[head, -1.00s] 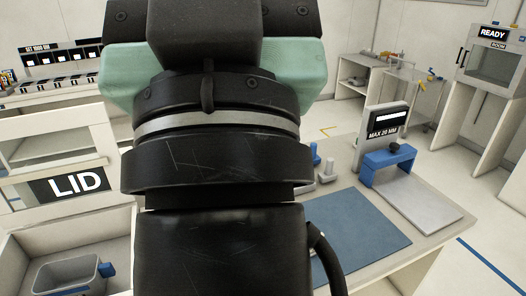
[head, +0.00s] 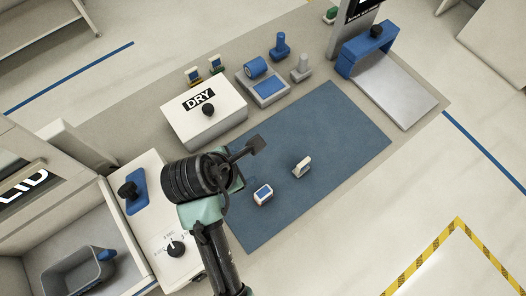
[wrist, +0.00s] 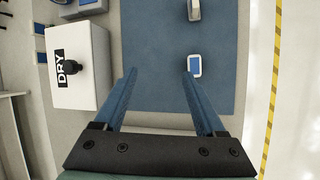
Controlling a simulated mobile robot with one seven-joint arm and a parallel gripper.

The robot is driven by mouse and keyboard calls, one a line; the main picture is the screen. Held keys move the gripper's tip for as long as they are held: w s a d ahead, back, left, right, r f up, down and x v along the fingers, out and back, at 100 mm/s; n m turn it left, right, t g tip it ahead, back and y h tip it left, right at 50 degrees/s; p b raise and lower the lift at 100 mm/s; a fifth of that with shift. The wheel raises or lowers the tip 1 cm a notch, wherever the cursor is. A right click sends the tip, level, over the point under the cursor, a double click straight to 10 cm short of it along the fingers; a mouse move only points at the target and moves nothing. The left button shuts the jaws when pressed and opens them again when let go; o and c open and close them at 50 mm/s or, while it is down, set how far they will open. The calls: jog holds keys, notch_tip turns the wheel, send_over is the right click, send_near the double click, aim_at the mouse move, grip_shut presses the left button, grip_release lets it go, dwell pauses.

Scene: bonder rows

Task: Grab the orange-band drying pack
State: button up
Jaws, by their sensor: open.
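Two small pale packs with dark tops stand behind the white DRY box (head: 204,113) in the head view. The left pack (head: 193,76) shows a yellowish band low down, and the right pack (head: 215,65) a darker one. They are too small to tell which band is orange. My gripper (wrist: 157,76) is open and empty, its two blue fingers apart over the blue mat (wrist: 150,40). In the head view my gripper (head: 246,166) is above the mat's left edge, in front of the DRY box and apart from both packs.
A white item with a blue face (head: 263,194) and a pale clip-like piece (head: 302,167) lie on the mat. A grey and blue roller fixture (head: 264,85) and two posts stand right of the DRY box.

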jog(key=s+d+f+n+g, duration=0.2)
jog(key=s+f, duration=0.1)
jog(key=s, duration=0.2)
send_over(263, 193)
jog(key=s+a, duration=0.1)
jog(key=shift+h, duration=0.4)
notch_tip(263, 193, down, 6)
jog(key=shift+s+a+r+p, duration=0.15)
jog(key=shift+r+p, duration=0.1)
jog(key=shift+p, duration=0.15)
jog(key=shift+a+p+x, duration=0.1)
jog(key=shift+p+x, duration=0.1)
jog(key=shift+x, duration=1.4)
jog(key=shift+a+p+x, duration=0.15)
jog(key=shift+x, duration=1.45)
jog(key=shift+f, duration=0.1)
jog(key=shift+c, duration=0.3)
grip_shut()
